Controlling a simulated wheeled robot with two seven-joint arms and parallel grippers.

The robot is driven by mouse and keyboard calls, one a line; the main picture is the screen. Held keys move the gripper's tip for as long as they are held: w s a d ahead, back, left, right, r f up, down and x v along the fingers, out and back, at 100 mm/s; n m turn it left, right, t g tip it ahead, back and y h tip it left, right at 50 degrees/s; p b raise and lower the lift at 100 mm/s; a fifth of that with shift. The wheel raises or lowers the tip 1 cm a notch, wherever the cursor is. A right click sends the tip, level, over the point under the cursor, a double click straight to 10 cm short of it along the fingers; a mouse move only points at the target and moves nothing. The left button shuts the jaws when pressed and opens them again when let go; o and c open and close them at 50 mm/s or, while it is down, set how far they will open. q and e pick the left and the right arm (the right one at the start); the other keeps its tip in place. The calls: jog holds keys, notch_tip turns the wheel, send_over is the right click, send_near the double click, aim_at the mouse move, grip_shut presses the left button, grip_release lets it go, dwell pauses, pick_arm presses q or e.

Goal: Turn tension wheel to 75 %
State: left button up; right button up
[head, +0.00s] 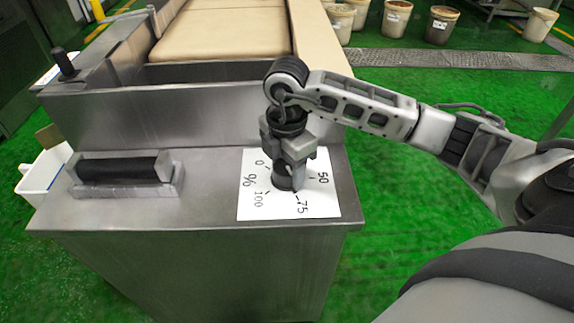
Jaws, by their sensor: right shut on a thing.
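The tension wheel's white dial plate (253,208) lies on the metal cabinet top, with marks 0, 50, 75 and 100 and a % sign. My right gripper (287,182) points down over the middle of the plate. It is shut on the dark tension wheel (283,183), most of which it hides. A small part near the wheel reaches toward the 75 side, but I cannot tell whether it is the pointer. The 25 mark is hidden behind my gripper. My left gripper is not in view.
A black roller (118,170) in a metal holder sits left of the plate on the cabinet top (200,215). A raised metal wall (180,112) and a tan conveyor belt (225,35) stand behind. A white bin (42,175) is at the left. Several buckets stand on the green floor behind.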

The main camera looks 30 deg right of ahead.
aim_at(287, 166)
jog(key=shift+r, duration=0.15)
jog(key=o, duration=1)
notch_tip(287, 166, up, 16)
jog(key=shift+f+p, duration=0.1)
jog(key=shift+p, duration=0.6)
